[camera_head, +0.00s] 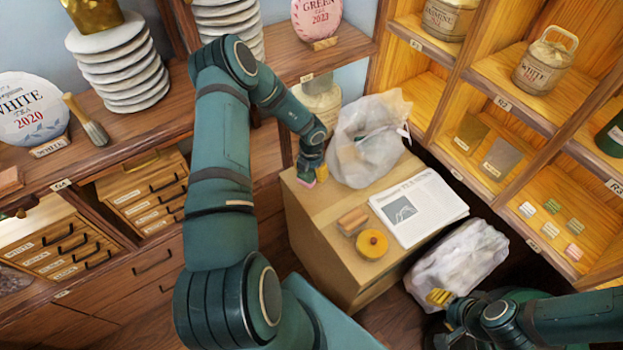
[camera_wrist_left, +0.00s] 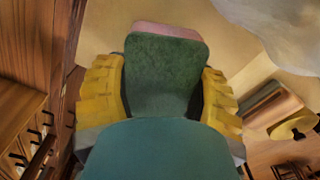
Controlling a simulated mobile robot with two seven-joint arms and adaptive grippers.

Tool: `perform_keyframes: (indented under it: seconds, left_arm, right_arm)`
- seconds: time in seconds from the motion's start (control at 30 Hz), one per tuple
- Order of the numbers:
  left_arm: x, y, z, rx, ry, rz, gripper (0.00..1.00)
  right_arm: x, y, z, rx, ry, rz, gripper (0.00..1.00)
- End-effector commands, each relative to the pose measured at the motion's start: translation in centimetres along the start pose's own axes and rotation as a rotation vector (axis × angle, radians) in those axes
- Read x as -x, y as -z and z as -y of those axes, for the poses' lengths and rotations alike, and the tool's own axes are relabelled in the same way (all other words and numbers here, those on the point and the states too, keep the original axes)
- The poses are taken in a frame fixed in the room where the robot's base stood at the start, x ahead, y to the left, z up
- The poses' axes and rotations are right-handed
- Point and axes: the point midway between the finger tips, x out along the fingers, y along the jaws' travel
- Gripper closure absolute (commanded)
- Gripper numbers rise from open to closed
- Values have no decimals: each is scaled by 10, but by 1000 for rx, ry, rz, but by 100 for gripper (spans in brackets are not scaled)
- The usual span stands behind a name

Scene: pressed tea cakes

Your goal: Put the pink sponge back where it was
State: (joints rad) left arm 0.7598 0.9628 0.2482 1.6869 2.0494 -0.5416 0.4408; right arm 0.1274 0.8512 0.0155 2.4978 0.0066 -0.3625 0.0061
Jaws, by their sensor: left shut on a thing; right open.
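The pink sponge (camera_wrist_left: 165,30) shows a pink edge and a broad green face in the left wrist view. A bit of its pink also shows in the head view (camera_head: 306,179), at the back left corner of the wooden cabinet top (camera_head: 312,213). My left gripper (camera_head: 313,171) is shut on the sponge, with a yellow finger on each side in the left wrist view (camera_wrist_left: 160,95). I cannot tell whether the sponge touches the cabinet top. My right gripper (camera_head: 439,297) is open at the lower right, in front of a white bag.
A crumpled translucent bag (camera_head: 367,143) stands right beside my left gripper. The cabinet's front left top is clear.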

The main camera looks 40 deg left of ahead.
Motion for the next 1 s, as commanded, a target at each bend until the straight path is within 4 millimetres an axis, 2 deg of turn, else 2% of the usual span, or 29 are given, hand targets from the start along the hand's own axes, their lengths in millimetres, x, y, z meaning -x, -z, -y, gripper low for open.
perform_keyframes:
  seconds: [0.3, 0.67, 0.7, 0.77, 1.0]
  left_arm:
    - [-36, 0, 0, -1, 0, 0, 81]
    - [-39, 1, 0, -1, 0, -1, 81]
    - [-39, 1, 0, -2, 0, 0, 28]
    - [-39, 1, 0, -1, 0, 0, 8]
    - [-38, 1, 0, -2, 0, 0, 8]
  right_arm:
    - [-7, -4, -3, 2, 1, 7, 53]
    - [-8, -4, -3, 2, 1, 8, 53]
    - [-8, -4, -3, 2, 1, 8, 53]
    - [-7, -4, -3, 2, 1, 8, 53]
    - [-7, -4, -3, 2, 1, 8, 53]
